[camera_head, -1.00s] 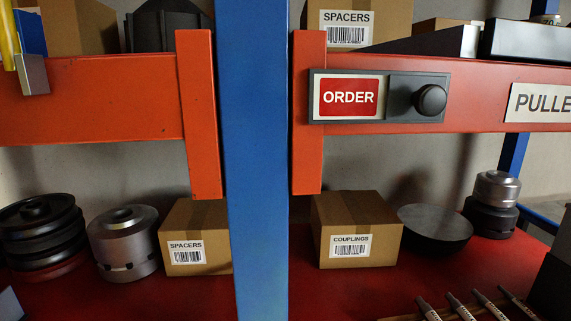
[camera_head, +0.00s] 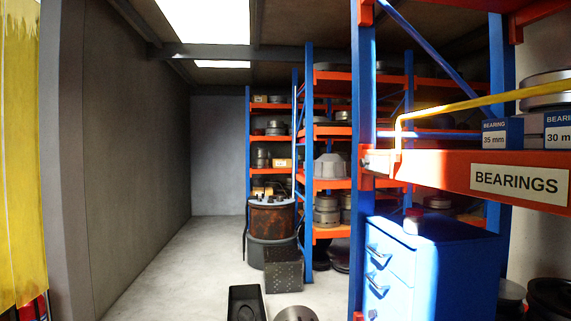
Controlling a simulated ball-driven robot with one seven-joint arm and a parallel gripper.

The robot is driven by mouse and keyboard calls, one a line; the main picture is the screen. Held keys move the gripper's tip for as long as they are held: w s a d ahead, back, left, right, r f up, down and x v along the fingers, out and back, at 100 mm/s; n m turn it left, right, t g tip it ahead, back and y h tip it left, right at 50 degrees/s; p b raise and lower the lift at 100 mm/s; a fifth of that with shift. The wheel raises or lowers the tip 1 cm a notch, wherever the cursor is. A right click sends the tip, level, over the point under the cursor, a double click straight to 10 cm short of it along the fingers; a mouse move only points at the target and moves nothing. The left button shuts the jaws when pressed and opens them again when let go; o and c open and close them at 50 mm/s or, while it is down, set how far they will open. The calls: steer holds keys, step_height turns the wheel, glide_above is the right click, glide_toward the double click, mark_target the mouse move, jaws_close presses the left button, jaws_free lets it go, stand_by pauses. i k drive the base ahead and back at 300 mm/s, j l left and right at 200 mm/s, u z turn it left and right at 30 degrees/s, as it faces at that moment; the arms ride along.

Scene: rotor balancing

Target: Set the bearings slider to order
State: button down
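A white label reading BEARINGS (camera_head: 519,182) is on an orange shelf beam (camera_head: 440,168) at the right of the head view. Blue and white bearing boxes marked 35 mm (camera_head: 502,138) and 30 mm (camera_head: 556,136) stand on that shelf. No slider shows on the part of the beam in view; the beam runs out of the right edge. My gripper is not in view.
A blue drawer cabinet (camera_head: 440,262) stands below the beam. A yellow rail (camera_head: 465,107) crosses above it. Racks line the far right, with a rusty drum (camera_head: 272,217) before them. A black tray (camera_head: 246,302) lies on the floor. Clear concrete floor (camera_head: 190,260) runs along the left wall.

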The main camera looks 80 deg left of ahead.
mark_target(368, 162)
steer(key=u, duration=1.65)
steer(key=i+j+u, duration=0.1)
steer(key=i+j, duration=0.2)
steer(key=i, duration=0.3)
steer(key=i+j+u, duration=0.1)
steer(key=i+j, duration=0.2)
steer(key=i, duration=0.35)
steer(key=i+j+u, duration=0.1)
steer(key=i, duration=0.55)
steer(key=i+j+u, duration=0.15)
steer(key=i+j, duration=0.15)
steer(key=i, duration=0.35)
